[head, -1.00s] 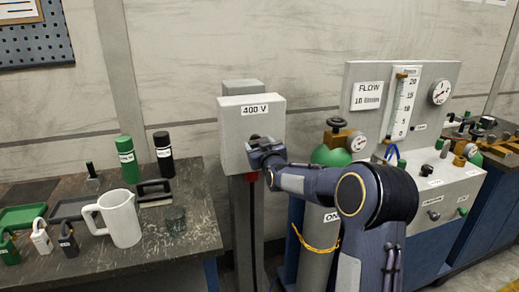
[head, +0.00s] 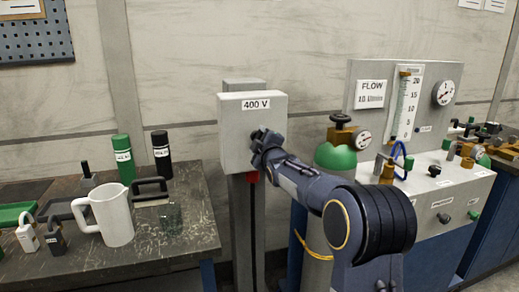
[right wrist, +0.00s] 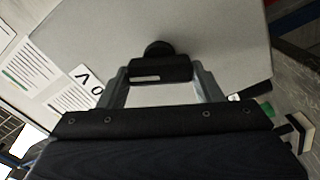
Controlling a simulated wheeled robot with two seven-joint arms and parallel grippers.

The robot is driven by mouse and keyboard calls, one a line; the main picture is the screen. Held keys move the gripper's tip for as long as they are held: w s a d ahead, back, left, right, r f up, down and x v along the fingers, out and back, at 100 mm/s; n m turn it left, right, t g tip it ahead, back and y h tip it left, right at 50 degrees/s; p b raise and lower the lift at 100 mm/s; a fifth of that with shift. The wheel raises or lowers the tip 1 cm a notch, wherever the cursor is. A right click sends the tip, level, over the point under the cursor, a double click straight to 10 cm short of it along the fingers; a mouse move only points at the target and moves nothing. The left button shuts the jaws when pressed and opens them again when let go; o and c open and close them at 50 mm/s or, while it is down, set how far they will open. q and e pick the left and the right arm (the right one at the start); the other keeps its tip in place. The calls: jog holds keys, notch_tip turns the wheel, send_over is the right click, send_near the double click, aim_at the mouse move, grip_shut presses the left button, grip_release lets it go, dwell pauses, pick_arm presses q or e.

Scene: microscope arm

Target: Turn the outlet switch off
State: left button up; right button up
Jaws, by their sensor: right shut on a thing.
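The outlet is a grey box (head: 235,120) labelled 400 V, mounted on a grey post. Its black switch (right wrist: 160,50) sticks out of the front face, with a bar-shaped handle carrying a pale mark. My right gripper (head: 262,143) is at the front of the box and is shut on the switch handle, with one finger at each end of the bar in the right wrist view. In the head view my gripper hides most of the switch. My left gripper is not in view.
A workbench (head: 195,232) at left holds a white jug (head: 114,218), bottles and padlocks. A green-topped gas cylinder (head: 335,158) stands right of the post, close to my right arm. A flow panel (head: 368,120) stands further right.

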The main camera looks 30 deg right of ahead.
jog(key=n+b, duration=0.1)
jog(key=n, duration=0.1)
jog(key=n+b, duration=0.2)
jog(key=shift+f+n, duration=0.2)
jog(key=shift+n, duration=0.2)
jog(key=shift+n+b, duration=0.3)
jog(key=shift+b, duration=0.05)
jog(key=o, duration=1)
jog(key=shift+a, duration=0.1)
